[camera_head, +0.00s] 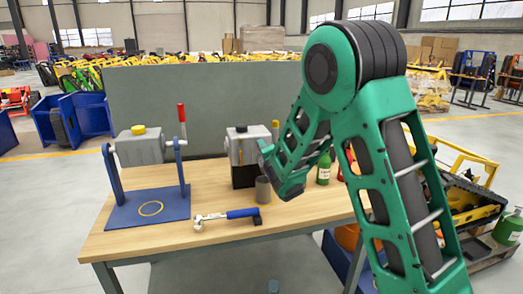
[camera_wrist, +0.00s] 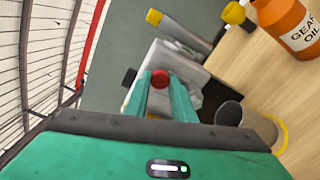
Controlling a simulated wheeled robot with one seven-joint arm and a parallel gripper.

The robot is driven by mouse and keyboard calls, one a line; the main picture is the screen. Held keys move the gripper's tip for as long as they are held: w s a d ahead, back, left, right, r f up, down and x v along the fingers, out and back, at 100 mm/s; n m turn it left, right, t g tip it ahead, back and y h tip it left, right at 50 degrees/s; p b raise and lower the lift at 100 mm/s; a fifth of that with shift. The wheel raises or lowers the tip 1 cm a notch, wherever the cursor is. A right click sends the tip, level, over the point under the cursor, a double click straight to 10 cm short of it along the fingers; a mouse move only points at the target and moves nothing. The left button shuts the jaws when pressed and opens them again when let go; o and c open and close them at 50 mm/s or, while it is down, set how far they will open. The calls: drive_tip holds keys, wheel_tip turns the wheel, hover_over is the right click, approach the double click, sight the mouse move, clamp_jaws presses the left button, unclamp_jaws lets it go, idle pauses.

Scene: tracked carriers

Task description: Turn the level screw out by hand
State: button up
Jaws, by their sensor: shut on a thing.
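My gripper (camera_wrist: 160,88) is shut on a small round red screw head (camera_wrist: 159,76), which shows between its teal fingertips in the wrist view. Behind it is the grey gear housing (camera_wrist: 195,72) that the screw appears to sit in; how deep the screw sits is hidden. In the head view this housing (camera_head: 241,146) stands on a black base in the middle of the bench, and my gripper (camera_head: 265,150) reaches its right side. The screw itself is not clear there.
A second grey housing (camera_head: 141,148) stands on a blue stand (camera_head: 150,208) at left. A blue-handled wrench (camera_head: 228,214) lies at the bench (camera_head: 105,240) front. A grey cup (camera_head: 263,189) stands below my gripper. A green bottle (camera_head: 324,168) and an orange gear oil bottle (camera_wrist: 285,25) stand nearby.

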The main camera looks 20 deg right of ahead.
drive_tip(key=n, duration=0.7)
drive_tip(key=o, duration=0.9)
drive_tip(key=shift+c, duration=0.2)
